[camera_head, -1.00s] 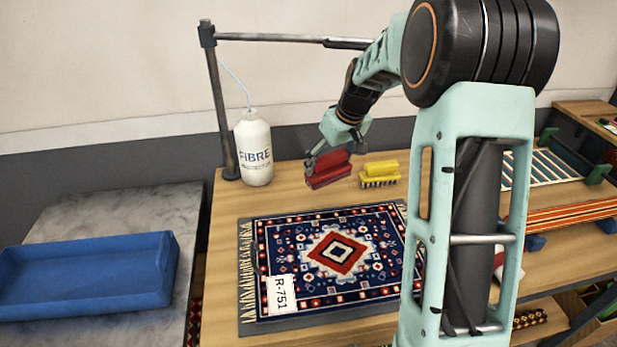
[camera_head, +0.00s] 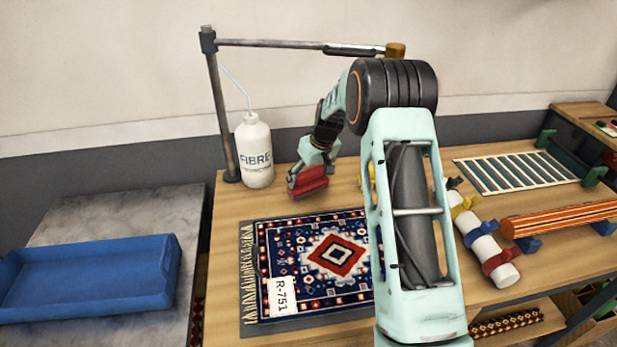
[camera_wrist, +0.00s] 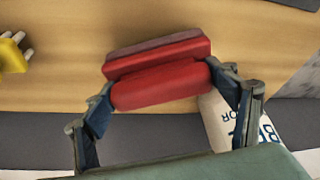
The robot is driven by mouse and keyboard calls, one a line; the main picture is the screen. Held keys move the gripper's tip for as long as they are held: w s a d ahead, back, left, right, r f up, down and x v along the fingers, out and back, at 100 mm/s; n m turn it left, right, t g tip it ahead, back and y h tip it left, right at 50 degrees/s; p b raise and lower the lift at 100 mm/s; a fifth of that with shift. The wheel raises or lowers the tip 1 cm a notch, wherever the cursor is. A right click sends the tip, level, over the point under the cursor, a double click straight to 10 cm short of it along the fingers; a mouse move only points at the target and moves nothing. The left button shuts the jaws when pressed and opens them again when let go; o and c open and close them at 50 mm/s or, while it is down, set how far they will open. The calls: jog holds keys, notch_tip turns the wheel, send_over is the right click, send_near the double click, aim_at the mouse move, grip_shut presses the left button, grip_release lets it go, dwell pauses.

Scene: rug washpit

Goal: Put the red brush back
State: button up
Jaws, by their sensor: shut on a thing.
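The red brush (camera_head: 309,181) is held by my gripper (camera_head: 305,176) near the back of the wooden table, between the white bottle and the patterned rug. In the wrist view my gripper (camera_wrist: 161,80) has its two fingers against the ends of the brush's red handle (camera_wrist: 160,84), with the wider red body beyond it. The bristles are hidden. I cannot tell whether the brush touches the table. A yellow brush (camera_wrist: 11,54) shows at the left edge of the wrist view; my arm mostly hides it in the head view.
The white FIBRE bottle (camera_head: 254,155) stands left of my gripper, beside a metal post (camera_head: 220,110). The patterned rug (camera_head: 300,262) lies in front. A blue tray (camera_head: 85,285) is at left; a white roll (camera_head: 485,248) and striped rugs (camera_head: 520,168) are at right.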

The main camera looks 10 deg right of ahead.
jog(key=shift+f, duration=0.3)
jog(key=shift+f, duration=0.1)
jog(key=shift+f, duration=0.15)
jog(key=o, duration=1.1)
jog(key=shift+r, duration=0.35)
jog(key=b+v, duration=0.1)
jog(key=v, duration=1)
jog(key=shift+s+r, duration=0.25)
jog(key=shift+r, duration=0.05)
jog(key=shift+d, duration=0.15)
